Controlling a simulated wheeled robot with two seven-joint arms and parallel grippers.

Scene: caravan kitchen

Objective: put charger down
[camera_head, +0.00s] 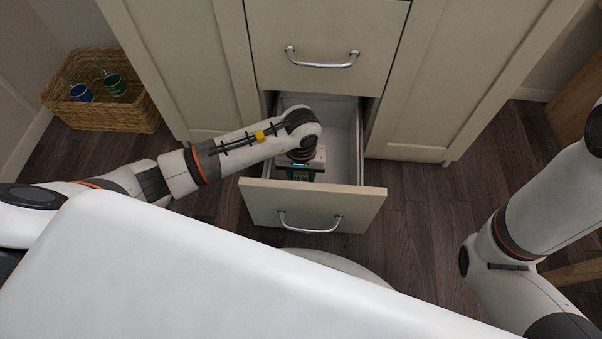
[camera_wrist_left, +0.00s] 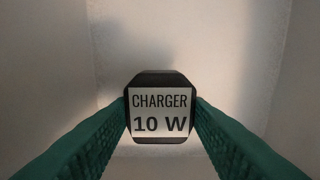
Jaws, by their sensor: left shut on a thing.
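The charger (camera_wrist_left: 160,108) is a dark block with a white label reading "CHARGER 10 W", seen in the left wrist view. My left gripper (camera_wrist_left: 160,115) is shut on it, with a green finger on each side. In the head view my left gripper (camera_head: 303,172) reaches down into the open lower drawer (camera_head: 345,150); the charger is hidden there by my wrist. The drawer's pale inside surrounds the charger in the wrist view. Whether the charger touches the drawer bottom, I cannot tell. My right arm shows at the right edge of the head view, but its gripper is out of sight.
A closed upper drawer (camera_head: 325,45) sits above the open one. The open drawer's front panel (camera_head: 365,207) stands out over the dark wood floor (camera_head: 420,215). A wicker basket (camera_head: 140,112) with a blue cup (camera_head: 82,93) and a green cup (camera_head: 115,85) stands at the left.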

